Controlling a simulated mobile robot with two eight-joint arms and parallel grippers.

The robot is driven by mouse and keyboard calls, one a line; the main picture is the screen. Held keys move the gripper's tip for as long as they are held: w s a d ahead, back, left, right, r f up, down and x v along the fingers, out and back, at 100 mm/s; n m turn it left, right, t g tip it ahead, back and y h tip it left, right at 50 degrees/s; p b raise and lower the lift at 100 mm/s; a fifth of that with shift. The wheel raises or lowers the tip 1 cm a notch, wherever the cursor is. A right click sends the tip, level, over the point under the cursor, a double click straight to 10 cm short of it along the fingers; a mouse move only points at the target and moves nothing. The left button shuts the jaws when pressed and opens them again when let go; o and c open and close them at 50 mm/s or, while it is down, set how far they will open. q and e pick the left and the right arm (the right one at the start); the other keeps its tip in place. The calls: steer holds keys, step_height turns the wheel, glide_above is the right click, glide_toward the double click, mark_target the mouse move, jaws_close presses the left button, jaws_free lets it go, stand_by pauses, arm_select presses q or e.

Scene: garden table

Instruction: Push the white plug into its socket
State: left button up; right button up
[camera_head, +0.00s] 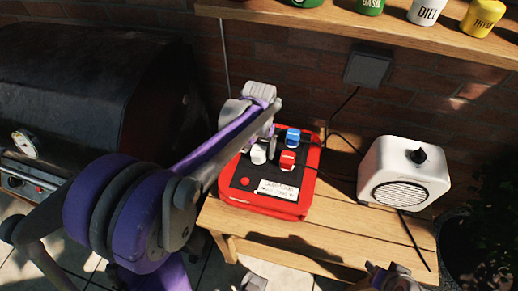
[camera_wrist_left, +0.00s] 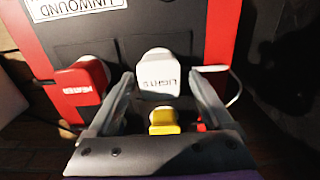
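The white plug (camera_wrist_left: 158,80), lettered on its face, sits at the dark top of the red power box (camera_head: 305,190); how deep it is seated I cannot tell. In the head view the white plug (camera_head: 259,154) shows just below my left gripper (camera_head: 262,143). In the left wrist view the fingers of my left gripper (camera_wrist_left: 165,92) are apart, one on each side of the white plug, with visible gaps. A yellow plug (camera_wrist_left: 163,121) lies between the fingers, nearer the camera. Part of my right gripper (camera_head: 394,280) shows at the bottom edge; its fingers are unclear.
A red plug (camera_wrist_left: 80,90) marked HEATER is left of the white one. A blue plug (camera_head: 292,137) stands on the box. A black grill (camera_head: 90,90) is at left. The bench front is clear.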

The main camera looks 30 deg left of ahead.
arm_select(q)
step_height(320, 180, up, 11)
steer(key=p, duration=0.1)
stand_by(0.7)
steer(key=shift+f, duration=0.1)
steer(key=s+d+f+m+t+p, duration=0.1)
steer(key=s+d+f+t, duration=0.1)
steer(key=s, duration=0.6)
steer(key=s+d+f+m+t+p, duration=0.1)
steer(key=s+d+f+t+p, duration=0.1)
steer(key=s+d, duration=0.3)
steer(key=s+t, duration=0.1)
steer(key=s, duration=0.2)
steer(key=shift+f+m, duration=0.15)
steer(key=shift+m, duration=0.15)
